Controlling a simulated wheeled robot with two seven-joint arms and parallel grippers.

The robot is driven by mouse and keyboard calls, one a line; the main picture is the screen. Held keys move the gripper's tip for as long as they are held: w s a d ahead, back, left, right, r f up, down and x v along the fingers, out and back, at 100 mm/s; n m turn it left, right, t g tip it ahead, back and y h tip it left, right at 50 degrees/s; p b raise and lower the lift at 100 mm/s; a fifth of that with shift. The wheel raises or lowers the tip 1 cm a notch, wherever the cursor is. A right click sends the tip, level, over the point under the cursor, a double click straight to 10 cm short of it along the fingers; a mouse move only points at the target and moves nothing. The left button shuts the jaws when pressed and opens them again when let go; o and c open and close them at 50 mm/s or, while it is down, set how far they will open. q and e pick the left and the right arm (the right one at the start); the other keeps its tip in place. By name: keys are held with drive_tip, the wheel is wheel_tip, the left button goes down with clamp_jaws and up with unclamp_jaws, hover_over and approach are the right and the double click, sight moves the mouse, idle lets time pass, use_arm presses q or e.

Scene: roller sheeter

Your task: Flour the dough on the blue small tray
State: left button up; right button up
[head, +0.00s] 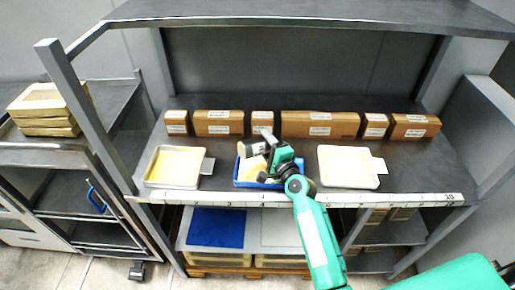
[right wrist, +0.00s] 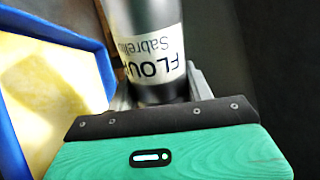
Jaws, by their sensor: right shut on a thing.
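The blue small tray (head: 237,181) is on the middle of the steel table, between two white trays. Pale yellow dough (head: 251,167) lies in it, partly hidden by my right gripper. My right gripper (head: 268,150) is over the tray's right part, shut on a grey flour shaker (head: 246,150). The shaker looks tipped over, with its end toward the left above the tray. In the right wrist view the shaker (right wrist: 157,45) shows a "FLOUR" label between the fingers. The dough (right wrist: 45,90) and blue tray rim (right wrist: 14,150) show at left. My left gripper is not in view.
A white tray (head: 151,183) with yellow content is at left, and another pale tray (head: 348,184) is at right, each with a card. Several brown boxes (head: 320,125) line the back. A numbered ruler strip (head: 300,200) runs along the front edge. A shelf overhangs above.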

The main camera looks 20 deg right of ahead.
sight(257, 155)
drive_tip(key=shift+s+a+r+p, duration=0.15)
drive_tip(key=shift+a+p, duration=0.15)
drive_tip(key=shift+a, duration=0.2)
drive_tip(key=a, duration=0.1)
drive_tip(key=a+p, duration=0.1)
drive_tip(key=a, duration=0.1)
drive_tip(key=shift+s+a, duration=0.2)
drive_tip(key=shift+s, duration=0.2)
drive_tip(key=shift+w+d+b, duration=0.15)
drive_tip(key=shift+w+d, duration=0.05)
drive_tip(key=shift+d, duration=0.55)
drive_tip(key=shift+w+d+b, duration=0.1)
drive_tip(key=shift+w+d, duration=0.1)
drive_tip(key=shift+d, duration=0.6)
drive_tip(key=shift+w+d+b, duration=0.15)
drive_tip(key=shift+w+d, duration=0.05)
drive_tip(key=shift+d, duration=0.55)
drive_tip(key=shift+s+a, duration=0.1)
drive_tip(key=shift+a, duration=0.05)
drive_tip(key=a, duration=0.1)
drive_tip(key=a+p, duration=0.1)
drive_tip(key=a, duration=0.1)
drive_tip(key=shift+s+a, duration=0.3)
drive_tip(key=shift+s, duration=0.1)
drive_tip(key=shift+s+a, duration=0.1)
drive_tip(key=shift+a, duration=0.25)
